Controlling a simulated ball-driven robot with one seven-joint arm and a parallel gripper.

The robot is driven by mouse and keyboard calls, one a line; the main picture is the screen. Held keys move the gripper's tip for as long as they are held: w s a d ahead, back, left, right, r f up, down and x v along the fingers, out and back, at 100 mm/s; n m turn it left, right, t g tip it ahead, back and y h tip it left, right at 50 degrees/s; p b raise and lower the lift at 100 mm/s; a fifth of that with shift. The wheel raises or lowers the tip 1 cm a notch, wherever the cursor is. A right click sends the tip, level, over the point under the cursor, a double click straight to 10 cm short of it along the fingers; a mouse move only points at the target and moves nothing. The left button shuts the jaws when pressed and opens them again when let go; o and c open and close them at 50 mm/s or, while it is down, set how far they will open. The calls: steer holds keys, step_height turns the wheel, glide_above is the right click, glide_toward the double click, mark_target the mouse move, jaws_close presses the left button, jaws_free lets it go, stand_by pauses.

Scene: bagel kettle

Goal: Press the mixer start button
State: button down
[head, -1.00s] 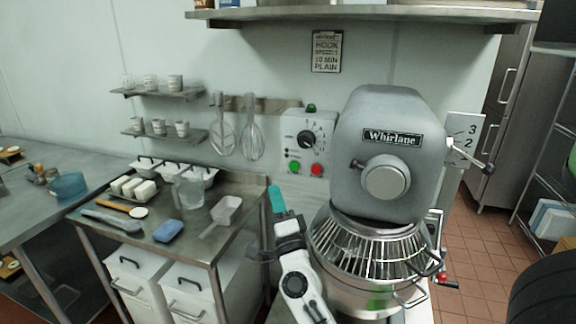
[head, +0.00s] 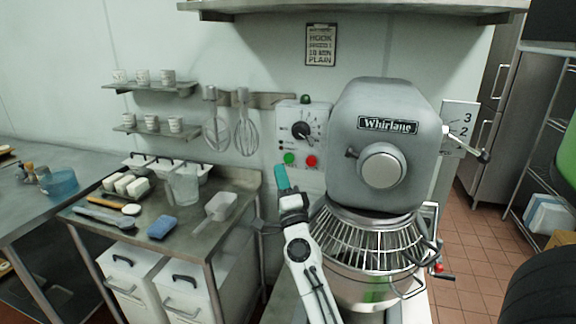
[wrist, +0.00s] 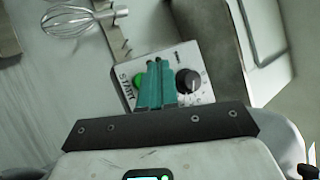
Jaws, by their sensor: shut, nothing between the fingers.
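The mixer (head: 385,150) stands at the right, a grey machine marked Whirlane above a wire-guarded bowl (head: 370,245). Its control box (head: 315,122) is on the wall to its left, with a black dial (head: 302,131), a green button (head: 289,158) and a red button (head: 312,161). In the wrist view the green button (wrist: 139,81) lies beside START lettering, just left of my fingers. My gripper (head: 281,174), with teal fingers, is shut and empty, just below the green button in the head view. The wrist view shows the fingers (wrist: 157,72) pointing at the box, partly covering it; contact cannot be told.
A steel table (head: 185,240) at the left holds a clear pitcher (head: 185,186), a scoop (head: 220,207) and a blue sponge (head: 162,227). Whisks (head: 246,132) hang left of the control box. A shelf (head: 350,12) runs overhead.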

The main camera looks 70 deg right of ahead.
mark_target(289, 158)
steer(key=shift+w+d+b, duration=0.1)
steer(key=shift+d+b, duration=0.55)
steer(key=shift+d, duration=1.05)
steer(key=shift+d, duration=0.1)
stand_by(0.7)
steer(key=shift+d, duration=0.3)
